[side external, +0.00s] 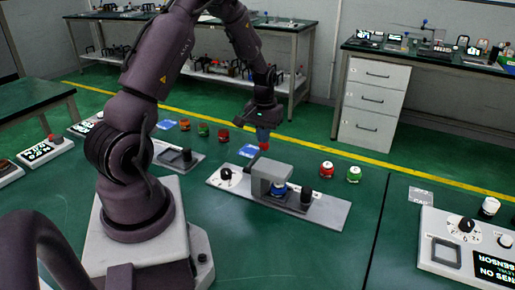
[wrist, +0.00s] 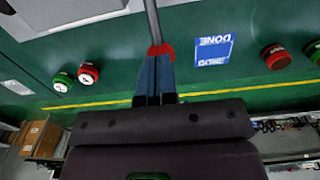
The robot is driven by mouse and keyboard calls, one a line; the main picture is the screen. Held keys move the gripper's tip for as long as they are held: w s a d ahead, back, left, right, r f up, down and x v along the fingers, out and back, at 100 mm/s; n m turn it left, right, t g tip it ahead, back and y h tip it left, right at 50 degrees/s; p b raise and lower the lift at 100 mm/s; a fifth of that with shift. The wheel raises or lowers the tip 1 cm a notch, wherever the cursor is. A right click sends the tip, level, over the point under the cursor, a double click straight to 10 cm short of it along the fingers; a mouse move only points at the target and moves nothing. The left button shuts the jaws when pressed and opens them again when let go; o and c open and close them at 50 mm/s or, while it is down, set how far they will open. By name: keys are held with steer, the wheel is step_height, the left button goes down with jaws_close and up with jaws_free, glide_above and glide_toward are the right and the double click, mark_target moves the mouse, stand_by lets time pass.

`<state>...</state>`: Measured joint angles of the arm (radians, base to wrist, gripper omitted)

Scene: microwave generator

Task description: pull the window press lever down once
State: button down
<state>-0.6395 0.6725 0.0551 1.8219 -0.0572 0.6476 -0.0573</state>
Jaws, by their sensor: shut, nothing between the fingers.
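The press is a grey housing (side external: 270,176) on a long light grey base plate (side external: 328,213), with a blue round part under the housing. Its lever is a thin grey rod (wrist: 153,22) with a red knob (wrist: 167,49), seen in the wrist view. In the side view the red knob (side external: 264,146) is small, just above and behind the housing. My gripper (side external: 263,138) points down with its blue fingers shut, right at the knob. In the wrist view the fingers of my gripper (wrist: 154,62) overlap the knob and hide part of it. I cannot tell if they touch it.
A black dial (side external: 226,173) and a black cylinder (side external: 306,197) stand on the base plate. A red button (side external: 326,169) and a green button (side external: 354,174) are to the right. A blue "DONE" card (wrist: 214,49) lies near the lever. Table space beyond the plate is mostly clear.

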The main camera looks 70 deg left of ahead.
mark_target(263, 147)
steer(key=shift+d+f, duration=0.1)
steer(key=shift+f, duration=2.1)
steer(key=shift+r, duration=0.1)
steer(key=shift+r, duration=5)
steer(key=shift+s+f, duration=0.1)
steer(key=shift+s, duration=0.1)
steer(key=s+d+r+m+t, duration=0.2)
steer(key=s+d+r+m, duration=0.2)
steer(key=d+r, duration=0.5)
steer(key=s+d+r+m+t, duration=0.3)
steer(key=s+d+r+m, duration=0.2)
steer(key=d, duration=1.1)
step_height(263, 147, up, 4)
steer(key=s, duration=0.3)
steer(key=shift+d+t, duration=0.3)
steer(key=shift+d, duration=0.1)
